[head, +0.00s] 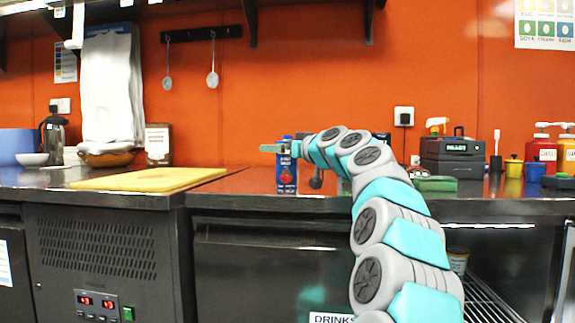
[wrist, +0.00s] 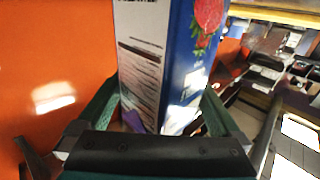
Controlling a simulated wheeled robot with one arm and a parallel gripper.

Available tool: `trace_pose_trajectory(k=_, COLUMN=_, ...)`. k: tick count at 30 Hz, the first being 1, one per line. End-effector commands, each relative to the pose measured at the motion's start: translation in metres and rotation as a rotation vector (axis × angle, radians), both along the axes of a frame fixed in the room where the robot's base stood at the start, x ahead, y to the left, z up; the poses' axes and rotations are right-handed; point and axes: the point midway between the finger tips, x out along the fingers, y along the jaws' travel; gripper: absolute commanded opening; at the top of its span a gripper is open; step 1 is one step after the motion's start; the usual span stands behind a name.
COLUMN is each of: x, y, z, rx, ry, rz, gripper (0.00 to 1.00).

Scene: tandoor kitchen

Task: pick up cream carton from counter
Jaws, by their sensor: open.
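The cream carton (head: 286,177), blue with a red picture low on its front, stands upright on the dark counter (head: 235,186). My gripper (head: 283,149) is at the carton's upper part, reached in from the right. In the wrist view the carton (wrist: 150,62) shows a white printed side and a blue side with a red fruit picture. It stands between the two green fingers of my gripper (wrist: 158,112), which are open on either side of it. I cannot tell whether either finger touches it. The carton's far side is hidden.
A yellow cutting board (head: 150,179) lies left of the carton. The orange wall (head: 300,60) closes off the back.

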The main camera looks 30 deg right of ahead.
Motion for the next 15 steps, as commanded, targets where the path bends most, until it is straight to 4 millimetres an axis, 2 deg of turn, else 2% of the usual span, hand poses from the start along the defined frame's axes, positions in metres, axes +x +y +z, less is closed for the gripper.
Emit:
trace_pose_trajectory(k=7, x=0.0016, y=0.0004, z=0.0001, rx=0.000, ry=0.000, rz=0.000, gripper=1.00)
trace_pose_trajectory(k=15, x=0.0016, y=0.0005, z=0.0000, rx=0.000, ry=0.000, rz=0.000, gripper=0.70)
